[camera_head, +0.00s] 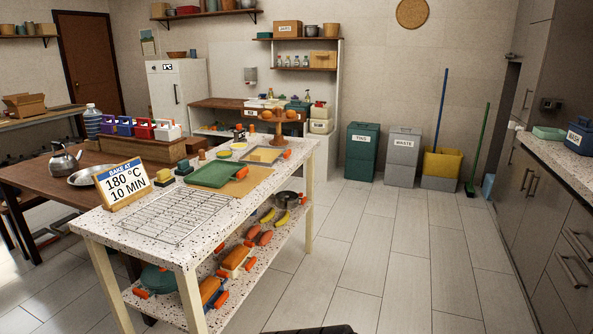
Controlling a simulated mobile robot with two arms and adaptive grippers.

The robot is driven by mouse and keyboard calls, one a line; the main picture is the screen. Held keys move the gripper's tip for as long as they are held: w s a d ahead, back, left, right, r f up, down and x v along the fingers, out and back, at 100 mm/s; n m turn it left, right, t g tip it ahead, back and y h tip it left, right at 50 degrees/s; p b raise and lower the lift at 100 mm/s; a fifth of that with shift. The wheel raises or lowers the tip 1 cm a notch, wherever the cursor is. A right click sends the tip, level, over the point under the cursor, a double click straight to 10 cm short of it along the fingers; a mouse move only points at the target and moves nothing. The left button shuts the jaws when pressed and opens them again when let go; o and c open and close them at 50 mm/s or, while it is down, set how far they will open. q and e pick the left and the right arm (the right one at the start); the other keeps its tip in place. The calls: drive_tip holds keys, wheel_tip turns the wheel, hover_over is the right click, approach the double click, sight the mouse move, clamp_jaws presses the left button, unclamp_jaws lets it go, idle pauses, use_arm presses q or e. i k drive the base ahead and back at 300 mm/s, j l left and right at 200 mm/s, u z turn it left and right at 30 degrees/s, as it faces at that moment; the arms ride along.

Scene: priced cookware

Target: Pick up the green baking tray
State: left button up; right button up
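A sign (125,184) reading "180 °C 10 MIN" stands at the table's left edge. A tan tray (265,155) lies behind the green one. Several items sit on the lower shelf (236,285). The floor (390,250) right of the table is clear, up to a counter (560,150).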

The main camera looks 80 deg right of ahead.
sight(216, 173)
drive_tip(key=z, duration=2.1)
drive_tip(key=i+l+u, duration=0.15)
drive_tip(key=u, duration=0.2)
drive_tip(key=i+l+u, duration=0.1)
drive_tip(key=u, duration=0.25)
drive_tip(key=l+u, duration=0.35)
drive_tip(key=i, duration=0.05)
